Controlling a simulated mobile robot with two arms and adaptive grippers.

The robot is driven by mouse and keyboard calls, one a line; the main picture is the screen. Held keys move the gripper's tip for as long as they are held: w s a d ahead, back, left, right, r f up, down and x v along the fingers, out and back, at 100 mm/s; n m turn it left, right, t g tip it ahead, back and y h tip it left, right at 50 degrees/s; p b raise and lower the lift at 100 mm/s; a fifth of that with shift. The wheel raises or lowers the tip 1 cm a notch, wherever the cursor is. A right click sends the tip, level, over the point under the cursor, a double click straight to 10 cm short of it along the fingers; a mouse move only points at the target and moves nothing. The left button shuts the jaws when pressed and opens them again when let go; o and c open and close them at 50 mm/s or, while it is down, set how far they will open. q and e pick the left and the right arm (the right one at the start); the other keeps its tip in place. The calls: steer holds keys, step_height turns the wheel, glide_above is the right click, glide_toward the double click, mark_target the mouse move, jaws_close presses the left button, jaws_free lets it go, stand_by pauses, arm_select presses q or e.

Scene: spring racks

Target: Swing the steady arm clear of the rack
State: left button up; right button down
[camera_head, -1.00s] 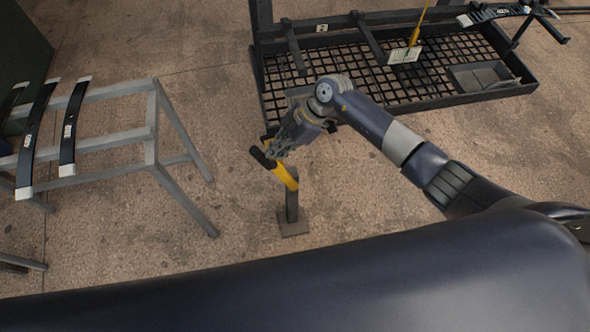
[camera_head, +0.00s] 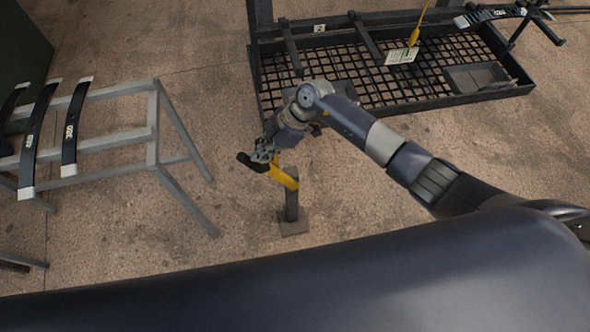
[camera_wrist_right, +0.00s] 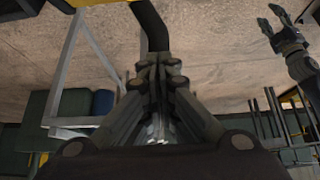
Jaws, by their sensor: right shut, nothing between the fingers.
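The steady arm (camera_head: 284,176) is a yellow bar with a black bent handle (camera_head: 252,163), on a short dark post (camera_head: 292,208) with a square floor plate. In the head view it points left from the post, with open floor between it and the black mesh rack (camera_head: 360,107). My right gripper (camera_head: 264,157) is shut and empty, against or just beside the arm where handle and yellow bar meet. In the right wrist view the handle (camera_wrist_right: 155,30) rises just beyond the shut fingertips (camera_wrist_right: 161,62). My left gripper (camera_wrist_right: 276,24) shows there at top right, fingers apart, empty.
A grey metal stand (camera_head: 152,130) with curved black leaf springs (camera_head: 72,125) stands at the left. A yellow hanging piece (camera_head: 414,38) with a white tag (camera_head: 401,56) is over the mesh rack. Floor between stand and post is clear.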

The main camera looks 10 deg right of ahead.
mark_target(243, 153)
steer(key=shift+s+a+p, duration=0.1)
steer(key=shift+a+p, duration=0.2)
steer(key=shift+a, duration=5.95)
steer(key=shift+d+p, duration=1.5)
steer(key=shift+d, duration=1.5)
